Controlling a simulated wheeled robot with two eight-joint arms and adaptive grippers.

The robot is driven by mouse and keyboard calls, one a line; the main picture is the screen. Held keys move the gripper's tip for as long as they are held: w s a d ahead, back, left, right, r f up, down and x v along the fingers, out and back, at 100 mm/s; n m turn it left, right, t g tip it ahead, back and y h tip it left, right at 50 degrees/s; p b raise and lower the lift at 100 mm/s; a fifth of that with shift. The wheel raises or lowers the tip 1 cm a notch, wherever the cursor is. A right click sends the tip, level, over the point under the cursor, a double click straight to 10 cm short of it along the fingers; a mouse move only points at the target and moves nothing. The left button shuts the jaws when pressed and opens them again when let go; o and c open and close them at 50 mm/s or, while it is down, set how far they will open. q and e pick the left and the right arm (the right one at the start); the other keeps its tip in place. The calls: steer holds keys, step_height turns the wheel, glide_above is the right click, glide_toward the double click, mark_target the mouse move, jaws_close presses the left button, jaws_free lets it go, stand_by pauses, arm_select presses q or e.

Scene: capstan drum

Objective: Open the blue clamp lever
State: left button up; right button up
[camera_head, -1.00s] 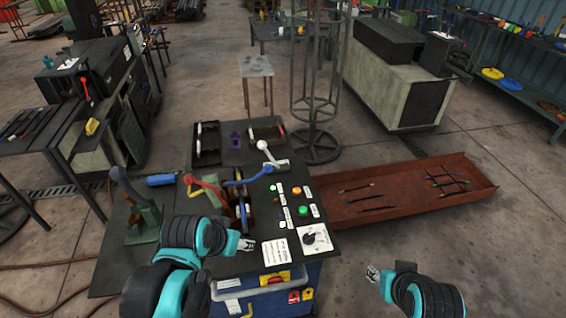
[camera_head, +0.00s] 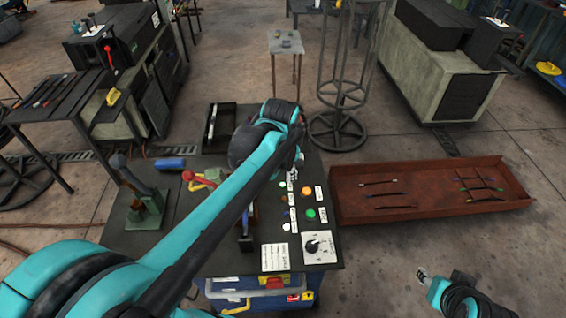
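The blue clamp lever is hidden behind my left arm, which reaches from the lower left across the dark control table (camera_head: 220,291). My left gripper (camera_head: 298,158) is at the far end of that arm, near the table's right side, above the push buttons. It is mostly covered by its own wrist, so its fingers and any contact with the lever cannot be made out. The red lever (camera_head: 200,182) shows left of the arm. My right gripper (camera_head: 424,278) is small at the lower right, away from the table, with nothing visible in it.
A green button (camera_head: 310,213), an orange button (camera_head: 307,191) and a black knob panel (camera_head: 318,246) sit on the table's right side. A green vise-like device (camera_head: 148,208) and a blue cylinder (camera_head: 170,163) stand left. A rusty tray (camera_head: 430,212) lies to the right.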

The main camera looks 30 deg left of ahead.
arm_select(q)
steer(key=w+a+m, duration=0.1)
steer(key=w, duration=0.1)
steer(key=w+a+f+m+g, duration=0.1)
steer(key=w+a, duration=0.1)
steer(key=w+a+f, duration=0.1)
steer(key=a, duration=0.1)
steer(key=shift+w+f+m+g, duration=0.1)
steer(key=shift+w+m+g, duration=0.3)
steer(key=shift+a+f, duration=0.15)
steer(key=shift+f, duration=0.1)
steer(key=f, duration=0.2)
steer(key=f+b, duration=0.1)
steer(key=f, duration=0.2)
steer(key=w+a+f+b, duration=0.1)
steer(key=f, duration=0.1)
steer(key=shift+f, duration=0.15)
steer(key=shift+w, duration=0.1)
jaws_close()
